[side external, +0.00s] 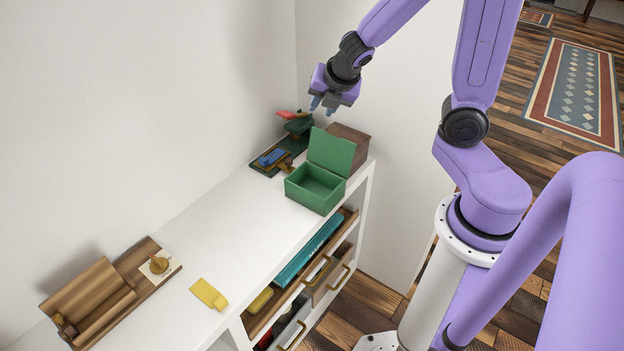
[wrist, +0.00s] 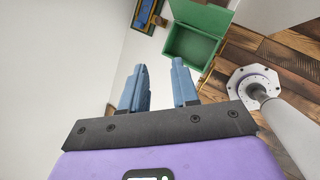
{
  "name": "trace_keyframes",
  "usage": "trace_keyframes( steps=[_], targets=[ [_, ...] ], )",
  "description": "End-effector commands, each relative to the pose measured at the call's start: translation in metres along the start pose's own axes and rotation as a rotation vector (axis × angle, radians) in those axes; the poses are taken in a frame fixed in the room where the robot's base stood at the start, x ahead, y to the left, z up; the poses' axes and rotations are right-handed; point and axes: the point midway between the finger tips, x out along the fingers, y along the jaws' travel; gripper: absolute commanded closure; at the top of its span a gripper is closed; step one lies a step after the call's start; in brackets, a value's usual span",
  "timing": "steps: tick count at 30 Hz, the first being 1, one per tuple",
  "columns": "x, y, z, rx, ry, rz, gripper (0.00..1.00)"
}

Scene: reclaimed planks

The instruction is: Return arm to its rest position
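My gripper (side external: 323,104) hangs in the air above the far right end of the white shelf unit, over the green box and the dark rack. In the wrist view its two blue fingers (wrist: 158,84) stand apart with nothing between them, so it is open and empty. The arm's purple links reach up and over from my base at the right. The green box (side external: 314,196) stands on the shelf top with its lid raised and looks empty inside.
A brown box (side external: 350,139) stands behind the green box. A dark rack (side external: 296,135) holds a red and a blue item. A wooden holder (side external: 95,300) and a yellow block (side external: 208,293) lie at the left. An open drawer (side external: 262,321) juts out in front. The middle top is clear.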

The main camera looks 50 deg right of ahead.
Motion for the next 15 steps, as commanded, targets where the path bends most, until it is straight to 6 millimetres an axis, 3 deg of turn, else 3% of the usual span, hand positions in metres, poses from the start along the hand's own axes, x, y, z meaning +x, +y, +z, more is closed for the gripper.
trace_keyframes(
  steps=[8, 15],
  targets=[
    [-0.050, -0.017, -0.061, 0.422, 0.111, -0.073, 0.70],
    [-0.100, -0.056, -0.119, 0.729, 0.226, -0.246, 0.70]
  ],
)
